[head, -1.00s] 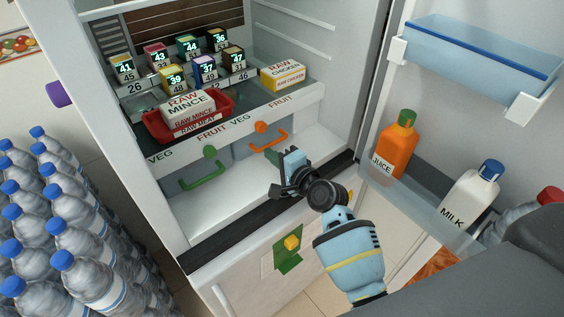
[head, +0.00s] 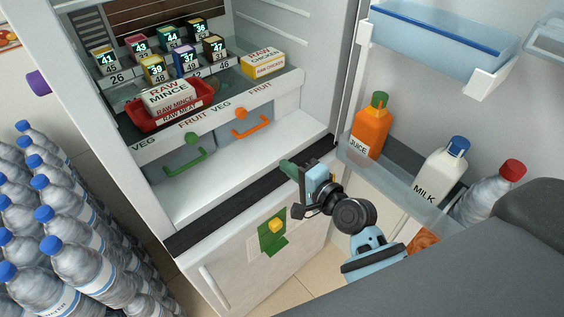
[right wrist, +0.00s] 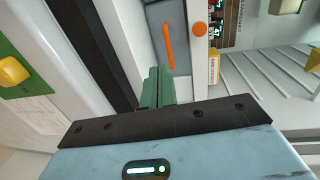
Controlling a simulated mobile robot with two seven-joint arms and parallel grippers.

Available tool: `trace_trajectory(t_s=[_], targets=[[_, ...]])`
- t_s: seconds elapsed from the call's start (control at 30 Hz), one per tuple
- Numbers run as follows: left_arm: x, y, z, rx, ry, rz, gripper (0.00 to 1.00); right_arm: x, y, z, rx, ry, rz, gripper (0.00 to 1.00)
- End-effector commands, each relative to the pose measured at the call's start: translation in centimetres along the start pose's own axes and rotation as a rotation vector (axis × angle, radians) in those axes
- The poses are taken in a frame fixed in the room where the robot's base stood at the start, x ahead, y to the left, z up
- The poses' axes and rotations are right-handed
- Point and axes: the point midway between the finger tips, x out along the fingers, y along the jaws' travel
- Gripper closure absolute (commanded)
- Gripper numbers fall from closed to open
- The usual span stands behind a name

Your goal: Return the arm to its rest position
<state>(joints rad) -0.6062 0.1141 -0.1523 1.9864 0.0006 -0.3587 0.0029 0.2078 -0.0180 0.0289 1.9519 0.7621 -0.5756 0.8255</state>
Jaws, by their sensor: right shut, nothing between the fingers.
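My right gripper (head: 290,168) is in front of the open fridge, near the dark front edge of its floor. Its green fingers are shut with nothing between them; they also show in the right wrist view (right wrist: 157,88). My right arm comes in from the lower right in the head view. My left gripper is not in view.
The open fridge door on the right holds an orange juice bottle (head: 371,130), a milk bottle (head: 440,175) and a red-capped bottle (head: 490,193). A raw mince pack sits in a red tray (head: 205,91). Two drawers with green (head: 187,165) and orange (head: 254,123) handles are below. Water bottles (head: 80,265) crowd the left.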

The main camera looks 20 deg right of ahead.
Motion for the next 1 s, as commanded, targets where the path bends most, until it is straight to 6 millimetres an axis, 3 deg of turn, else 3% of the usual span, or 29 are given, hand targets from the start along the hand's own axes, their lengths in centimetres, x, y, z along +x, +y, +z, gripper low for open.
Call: trace_trajectory(t_s=[0.37, 0.47, 0.53, 0.67, 0.8, 1.0], targets=[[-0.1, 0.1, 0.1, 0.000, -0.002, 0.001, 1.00, -0.2, 0.1, 0.0, -0.005, 0.001, 0.003, 1.00], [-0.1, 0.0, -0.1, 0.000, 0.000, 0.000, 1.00, -0.9, 1.5, 0.2, -0.051, 0.007, 0.036, 1.00], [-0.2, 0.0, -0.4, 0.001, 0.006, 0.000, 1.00, -2.0, 3.7, 0.6, -0.127, 0.015, 0.085, 1.00], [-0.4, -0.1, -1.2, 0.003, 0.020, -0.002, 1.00, -6.0, 9.5, 1.9, -0.362, 0.014, 0.226, 1.00], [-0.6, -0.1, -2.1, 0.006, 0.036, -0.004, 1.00, -11.7, 15.6, 4.0, -0.666, -0.042, 0.383, 1.00], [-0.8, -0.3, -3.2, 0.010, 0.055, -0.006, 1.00, -20.5, 21.7, 7.3, -1.075, -0.201, 0.544, 1.00]])
